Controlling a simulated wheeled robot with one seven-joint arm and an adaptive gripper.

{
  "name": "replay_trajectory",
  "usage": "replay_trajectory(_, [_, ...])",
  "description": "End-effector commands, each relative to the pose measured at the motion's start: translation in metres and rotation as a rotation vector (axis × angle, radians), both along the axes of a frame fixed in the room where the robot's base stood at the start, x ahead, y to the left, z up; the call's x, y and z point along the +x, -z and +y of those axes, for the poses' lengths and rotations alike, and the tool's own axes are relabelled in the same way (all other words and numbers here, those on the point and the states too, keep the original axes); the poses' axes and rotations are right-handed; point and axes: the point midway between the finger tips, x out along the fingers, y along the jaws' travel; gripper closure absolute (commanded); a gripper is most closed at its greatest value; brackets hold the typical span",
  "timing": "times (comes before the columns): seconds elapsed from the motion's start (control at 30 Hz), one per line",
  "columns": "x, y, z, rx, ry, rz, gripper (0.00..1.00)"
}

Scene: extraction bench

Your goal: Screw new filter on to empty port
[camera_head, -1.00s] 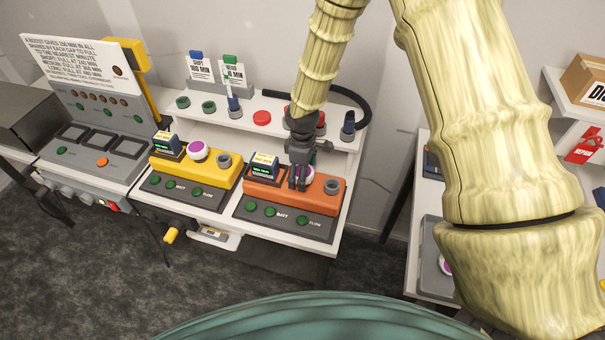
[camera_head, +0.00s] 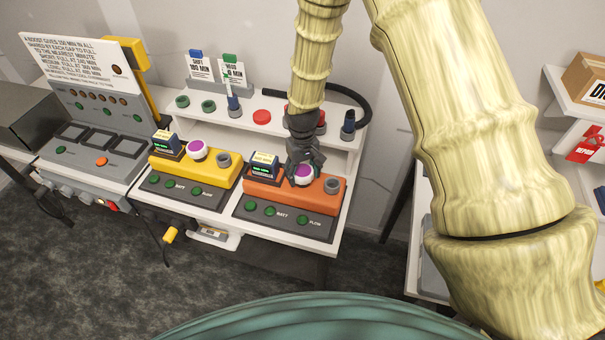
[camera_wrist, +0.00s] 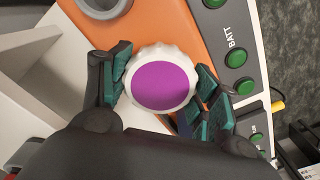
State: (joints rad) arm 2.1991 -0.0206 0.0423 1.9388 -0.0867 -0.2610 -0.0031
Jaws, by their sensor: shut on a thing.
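A white filter with a purple top (camera_wrist: 162,84) sits at the orange unit (camera_head: 318,192) in the wrist view. My gripper (camera_wrist: 166,92) is shut on it, with one finger pad on each side of its ridged rim. In the head view my gripper (camera_head: 303,178) is at the filter (camera_head: 304,174), over the middle of the orange unit. The filter hides what is under it, so I cannot tell how it is seated. A grey open port (camera_head: 332,185) is at the right end of the orange unit; it shows in the wrist view (camera_wrist: 104,4).
A yellow unit (camera_head: 178,168) to the left holds another purple-topped white filter (camera_head: 197,149) and a grey port (camera_head: 223,159). Red and green caps and bottles stand on the shelf (camera_head: 240,121) behind. A sign board (camera_head: 75,62) stands at far left.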

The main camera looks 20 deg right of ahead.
Motion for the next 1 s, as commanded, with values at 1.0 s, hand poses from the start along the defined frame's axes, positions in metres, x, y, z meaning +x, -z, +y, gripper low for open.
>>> replay_trajectory(1.0, [0.0, 0.0013, -0.0004, -0.001, 1.521, -0.001, 0.68])
